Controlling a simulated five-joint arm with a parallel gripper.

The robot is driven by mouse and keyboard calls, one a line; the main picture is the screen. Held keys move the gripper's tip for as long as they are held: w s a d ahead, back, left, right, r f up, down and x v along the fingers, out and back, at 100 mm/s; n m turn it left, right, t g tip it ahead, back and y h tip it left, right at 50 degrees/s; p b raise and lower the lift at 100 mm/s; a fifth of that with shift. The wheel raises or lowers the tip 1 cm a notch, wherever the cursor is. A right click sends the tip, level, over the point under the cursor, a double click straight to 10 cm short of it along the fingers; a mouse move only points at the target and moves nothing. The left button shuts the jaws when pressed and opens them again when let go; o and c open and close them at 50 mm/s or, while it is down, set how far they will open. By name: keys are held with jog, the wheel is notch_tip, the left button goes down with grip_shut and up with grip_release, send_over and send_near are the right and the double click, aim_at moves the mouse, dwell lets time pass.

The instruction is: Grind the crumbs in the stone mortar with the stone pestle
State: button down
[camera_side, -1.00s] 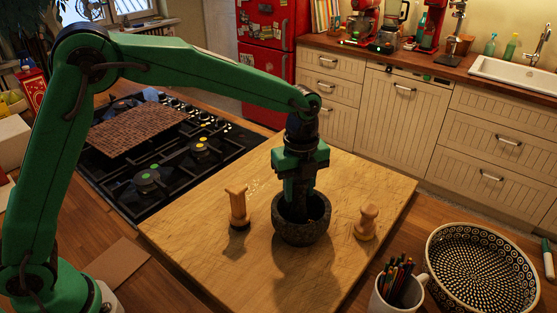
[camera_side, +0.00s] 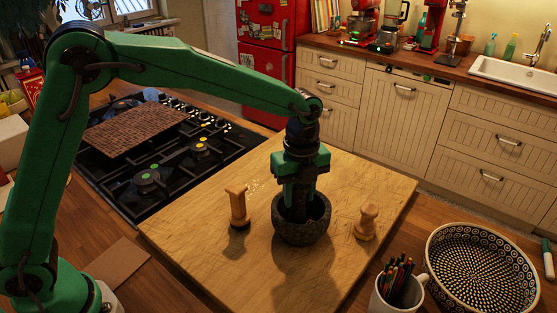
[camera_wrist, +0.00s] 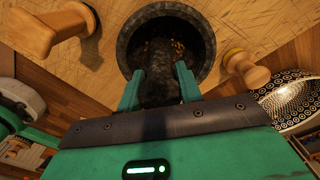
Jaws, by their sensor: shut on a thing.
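The dark stone mortar (camera_side: 301,230) stands upright on the wooden board (camera_side: 190,250); its rim also shows in the wrist view (camera_wrist: 206,38). My gripper (camera_side: 299,195) points down over the mortar. In the wrist view my gripper (camera_wrist: 158,84) is shut on the dark stone pestle (camera_wrist: 157,62), with a green finger on each side. The pestle's lower end is inside the mortar bowl. Small brownish crumbs (camera_wrist: 178,47) show in the bowl beside the pestle. In the side view the pestle is mostly hidden by my gripper and the mortar wall.
A wooden mill (camera_side: 238,208) stands left of the mortar, another wooden piece (camera_side: 367,221) right of it. A mug of pencils (camera_side: 398,284) and a patterned bowl (camera_side: 482,268) are at the front right. A gas hob (camera_side: 150,182) lies left of the board.

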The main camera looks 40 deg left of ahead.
jog(key=shift+s+d+f, duration=0.1)
jog(key=shift+s+f, duration=0.05)
jog(key=shift+f, duration=0.1)
jog(key=shift+w+d, duration=0.3)
jog(key=shift+d, duration=0.1)
jog(key=shift+w, duration=0.15)
jog(key=shift+w, duration=0.1)
jog(key=shift+w+r, duration=0.1)
jog(key=shift+w, duration=0.25)
jog(key=shift+w+a, duration=0.15)
jog(key=shift+a, duration=0.05)
jog(key=shift+w+a, duration=0.15)
jog(key=shift+a, duration=0.15)
